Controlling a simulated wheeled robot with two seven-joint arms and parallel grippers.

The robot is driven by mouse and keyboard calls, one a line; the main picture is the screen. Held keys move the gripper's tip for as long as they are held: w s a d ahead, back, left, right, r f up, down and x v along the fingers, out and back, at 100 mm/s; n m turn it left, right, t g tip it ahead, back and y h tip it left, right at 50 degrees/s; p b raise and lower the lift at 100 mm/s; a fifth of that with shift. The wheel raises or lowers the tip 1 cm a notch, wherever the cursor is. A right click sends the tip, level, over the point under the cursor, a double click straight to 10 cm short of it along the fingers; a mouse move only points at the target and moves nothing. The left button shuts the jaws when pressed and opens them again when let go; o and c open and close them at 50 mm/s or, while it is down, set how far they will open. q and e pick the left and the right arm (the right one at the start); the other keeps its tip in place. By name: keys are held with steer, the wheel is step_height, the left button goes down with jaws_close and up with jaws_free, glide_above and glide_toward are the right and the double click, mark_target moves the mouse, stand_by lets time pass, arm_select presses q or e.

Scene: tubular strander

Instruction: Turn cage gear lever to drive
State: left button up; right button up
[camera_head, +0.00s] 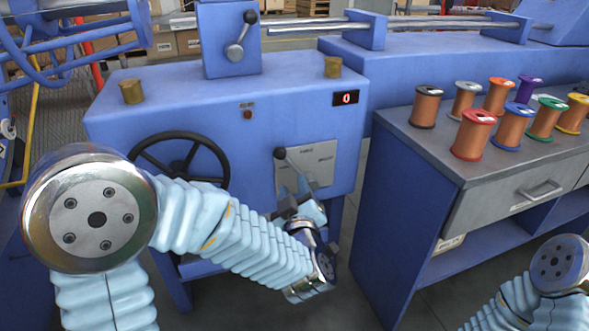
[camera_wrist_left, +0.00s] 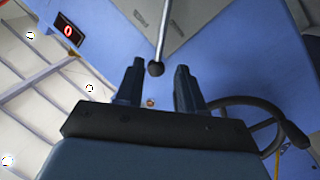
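A lever with a black knob (camera_head: 279,153) slants up and left across a grey labelled plate (camera_head: 322,160) on the blue machine's front. The label text is too small to read. My left gripper (camera_head: 297,197) is at the front of this plate, just below and right of the knob. In the left wrist view, the two dark fingers of my left gripper (camera_wrist_left: 159,72) are apart. The knob (camera_wrist_left: 156,69) appears between their tips, with the rod running up out of the picture. I see no finger touching it; depth is unclear. My right gripper is out of view.
A second lever (camera_head: 236,50) is on the upper housing. A black handwheel (camera_head: 180,160) is left of the plate, partly behind my left arm. A red display (camera_head: 346,98) reads 0. A bench (camera_head: 430,150) with several wire spools stands at the right.

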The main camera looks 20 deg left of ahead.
mark_target(290, 165)
arm_select(q)
steer(key=x, duration=0.9)
steer(key=shift+s, duration=0.1)
steer(key=shift+c, duration=0.5)
jaws_close()
